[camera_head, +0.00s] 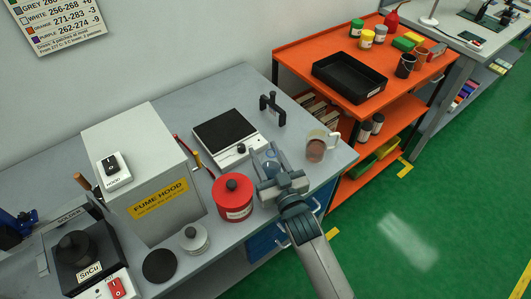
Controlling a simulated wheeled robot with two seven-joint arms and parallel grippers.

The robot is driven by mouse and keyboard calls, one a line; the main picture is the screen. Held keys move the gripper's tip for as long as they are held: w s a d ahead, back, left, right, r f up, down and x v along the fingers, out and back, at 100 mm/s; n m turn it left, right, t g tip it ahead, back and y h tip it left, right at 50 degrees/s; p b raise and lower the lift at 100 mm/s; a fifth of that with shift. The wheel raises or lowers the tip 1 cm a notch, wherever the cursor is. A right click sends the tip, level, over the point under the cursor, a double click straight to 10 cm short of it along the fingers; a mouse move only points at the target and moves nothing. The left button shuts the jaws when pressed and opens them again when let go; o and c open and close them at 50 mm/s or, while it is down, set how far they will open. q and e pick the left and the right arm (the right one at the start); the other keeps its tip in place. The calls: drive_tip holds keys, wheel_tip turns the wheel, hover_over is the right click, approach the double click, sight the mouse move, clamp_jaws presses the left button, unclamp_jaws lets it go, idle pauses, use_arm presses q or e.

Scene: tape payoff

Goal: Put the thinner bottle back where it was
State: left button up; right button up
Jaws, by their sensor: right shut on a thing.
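My right gripper (268,169) is over the front part of the grey bench, between the red pot and a clear mug with brown contents. It is shut on a clear, bluish container (268,156), partly hidden by the fingers; I cannot tell if this is the thinner bottle or if it touches the bench. A red bottle with a narrow spout (391,21) stands at the back of the orange cart. My left gripper is not in view.
The red pot (233,202), black-topped scale (226,134), mug (316,149) and black stand (271,108) surround the gripper on the bench (252,90). The fume hood (139,165) is left. The orange cart (311,53) holds a black tray (349,79) and several jars.

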sight(275, 173)
drive_tip(key=o, duration=1.1)
drive_tip(key=shift+s, duration=0.1)
drive_tip(key=b+v, duration=0.2)
drive_tip(key=v, duration=0.8)
drive_tip(key=shift+v, duration=0.95)
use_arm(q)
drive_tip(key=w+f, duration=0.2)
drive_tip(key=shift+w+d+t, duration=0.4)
use_arm(e)
drive_tip(key=shift+r, duration=0.1)
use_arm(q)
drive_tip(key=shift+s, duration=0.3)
